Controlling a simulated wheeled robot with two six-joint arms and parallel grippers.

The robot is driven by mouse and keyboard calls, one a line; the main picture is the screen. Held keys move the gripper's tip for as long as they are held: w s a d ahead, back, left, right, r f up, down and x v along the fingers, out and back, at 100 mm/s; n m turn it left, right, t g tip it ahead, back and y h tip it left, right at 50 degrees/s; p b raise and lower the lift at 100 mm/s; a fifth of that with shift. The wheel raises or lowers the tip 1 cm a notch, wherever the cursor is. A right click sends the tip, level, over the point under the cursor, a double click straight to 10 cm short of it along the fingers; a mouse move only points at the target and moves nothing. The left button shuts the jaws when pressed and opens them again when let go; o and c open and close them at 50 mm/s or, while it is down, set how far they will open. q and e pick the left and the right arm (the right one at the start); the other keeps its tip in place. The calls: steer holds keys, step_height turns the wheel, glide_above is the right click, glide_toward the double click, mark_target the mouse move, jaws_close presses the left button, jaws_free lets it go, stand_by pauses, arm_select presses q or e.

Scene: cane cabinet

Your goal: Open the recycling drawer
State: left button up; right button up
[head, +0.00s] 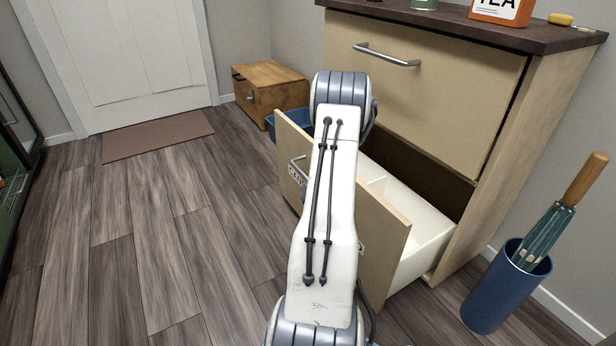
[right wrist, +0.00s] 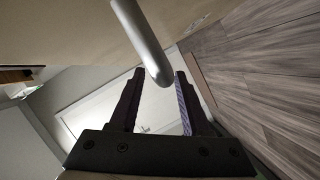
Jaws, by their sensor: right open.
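The lower drawer of the cane cabinet stands pulled out in the head view. Its tan front (head: 383,228) is apart from the cabinet body, and a white inner bin (head: 425,222) shows behind it. The drawer's metal handle (head: 298,166) and a partly covered label show at the left of my arm. My right arm crosses the drawer and hides its middle; the right gripper is hidden in that view. In the right wrist view my right gripper (right wrist: 160,73) is open, with the handle's rounded bar (right wrist: 142,35) reaching down between its fingertips. Contact cannot be told. My left gripper is not in view.
A shut upper front with a bar handle (head: 385,54) is above the drawer. A blue container (head: 290,117) shows behind the drawer front's far end. A blue umbrella bin (head: 497,290) stands at right, a wooden box (head: 272,92) at the back. Floor at left is clear.

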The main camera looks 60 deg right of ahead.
steer(key=p+v, duration=0.2)
steer(key=v, duration=0.4)
steer(key=shift+s+a, duration=0.25)
steer(key=shift+s, duration=0.05)
steer(key=shift+r, duration=0.1)
